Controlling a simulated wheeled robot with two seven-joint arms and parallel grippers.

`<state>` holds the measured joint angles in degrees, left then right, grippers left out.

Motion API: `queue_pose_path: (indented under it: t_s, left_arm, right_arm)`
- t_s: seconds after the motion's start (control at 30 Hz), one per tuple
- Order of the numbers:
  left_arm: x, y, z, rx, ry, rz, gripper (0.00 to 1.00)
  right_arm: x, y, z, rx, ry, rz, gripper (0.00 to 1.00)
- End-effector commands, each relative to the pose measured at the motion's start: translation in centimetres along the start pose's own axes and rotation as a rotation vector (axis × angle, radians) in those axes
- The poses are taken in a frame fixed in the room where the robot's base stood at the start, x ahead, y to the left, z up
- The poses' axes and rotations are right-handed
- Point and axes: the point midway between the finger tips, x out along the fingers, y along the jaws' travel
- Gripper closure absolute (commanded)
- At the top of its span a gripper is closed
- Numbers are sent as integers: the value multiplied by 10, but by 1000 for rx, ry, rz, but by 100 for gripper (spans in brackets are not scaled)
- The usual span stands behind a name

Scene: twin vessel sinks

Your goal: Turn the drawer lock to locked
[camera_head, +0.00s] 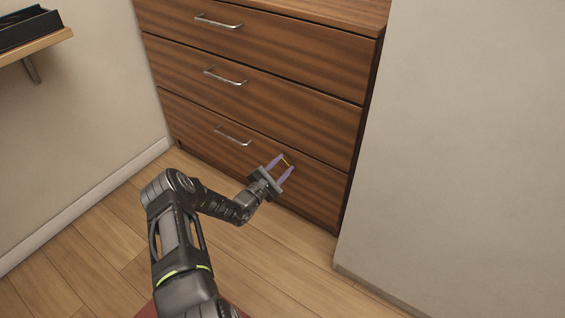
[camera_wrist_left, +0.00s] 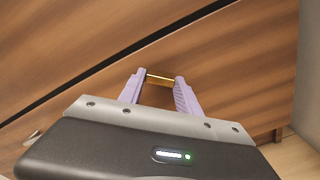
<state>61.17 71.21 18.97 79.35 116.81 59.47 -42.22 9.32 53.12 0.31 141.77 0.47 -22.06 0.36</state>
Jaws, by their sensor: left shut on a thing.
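The wooden drawer unit (camera_head: 262,95) has three stacked drawers with silver bar handles. The bottom drawer (camera_head: 315,190) looks closed. A small brass-coloured piece of the drawer lock (camera_wrist_left: 160,78) shows between the fingertips in the left wrist view, in front of the bottom drawer face. My left gripper (camera_head: 288,163) is at the right part of the bottom drawer, with its purple fingers on either side of the brass piece and shut on it. It also shows in the left wrist view (camera_wrist_left: 158,85). The lock's markings cannot be made out. My right gripper is not in view.
The bottom drawer's handle (camera_head: 233,136) is left of my left gripper. A grey wall (camera_head: 460,150) stands close on the right of the drawers. A wall shelf (camera_head: 35,48) with a dark box is at the upper left. The wooden floor (camera_head: 80,260) in front is clear.

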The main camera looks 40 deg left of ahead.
Motion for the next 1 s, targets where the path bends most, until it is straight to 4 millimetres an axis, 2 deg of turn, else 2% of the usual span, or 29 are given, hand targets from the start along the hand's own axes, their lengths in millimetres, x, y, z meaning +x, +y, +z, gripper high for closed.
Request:
queue_pose_path:
  t_s: [0.1, 0.7, 1.0]
  left_arm:
    - [0, 1, 2, 110, -1, -1, 100]
    - [0, 0, 2, 667, -1, -1, 100]
    - [0, 0, 1, 846, -1, 0, 100]
  right_arm:
    - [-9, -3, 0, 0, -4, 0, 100]
    - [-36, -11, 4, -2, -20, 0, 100]
    - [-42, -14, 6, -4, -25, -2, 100]
